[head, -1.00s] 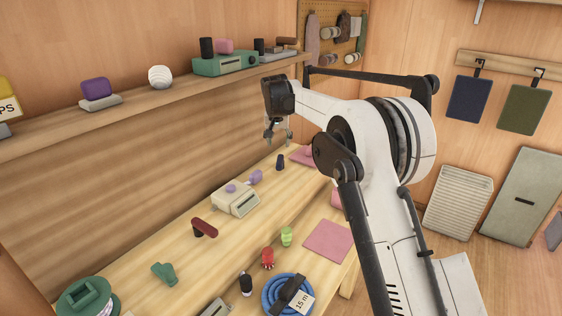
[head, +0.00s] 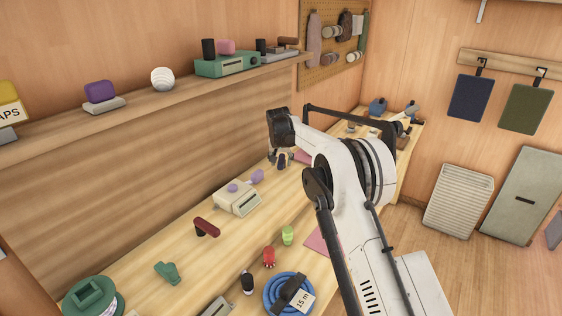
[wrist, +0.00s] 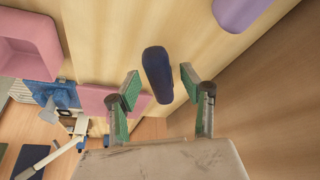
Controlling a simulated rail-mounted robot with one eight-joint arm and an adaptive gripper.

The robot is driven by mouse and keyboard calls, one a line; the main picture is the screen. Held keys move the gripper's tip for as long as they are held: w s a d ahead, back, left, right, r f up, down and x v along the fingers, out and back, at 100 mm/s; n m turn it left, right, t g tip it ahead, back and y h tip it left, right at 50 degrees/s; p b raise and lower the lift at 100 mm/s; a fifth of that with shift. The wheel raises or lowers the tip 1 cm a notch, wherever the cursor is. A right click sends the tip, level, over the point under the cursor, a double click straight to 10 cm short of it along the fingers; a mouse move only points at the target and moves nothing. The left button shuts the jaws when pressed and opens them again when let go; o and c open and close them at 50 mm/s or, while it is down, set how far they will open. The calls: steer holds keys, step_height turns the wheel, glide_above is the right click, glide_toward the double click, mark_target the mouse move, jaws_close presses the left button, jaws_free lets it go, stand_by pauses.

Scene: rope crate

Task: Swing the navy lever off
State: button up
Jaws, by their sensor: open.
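The navy lever (wrist: 157,72) is a rounded dark blue grip, seen in the wrist view between my two fingers. In the head view the navy lever (head: 281,163) stands on the bench, partly hidden by my gripper (head: 279,156). In the wrist view my gripper (wrist: 160,84) is open, with one green-padded finger on each side of the lever and a gap visible at both sides. I cannot tell how deep the lever sits between the pads. The lever's base is hidden.
A cream box (head: 238,199) with purple knobs stands close by on the bench. A dark red lever (head: 206,228), a green lever (head: 168,272) and a blue rope coil (head: 283,298) are nearer the front.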

jaws_close()
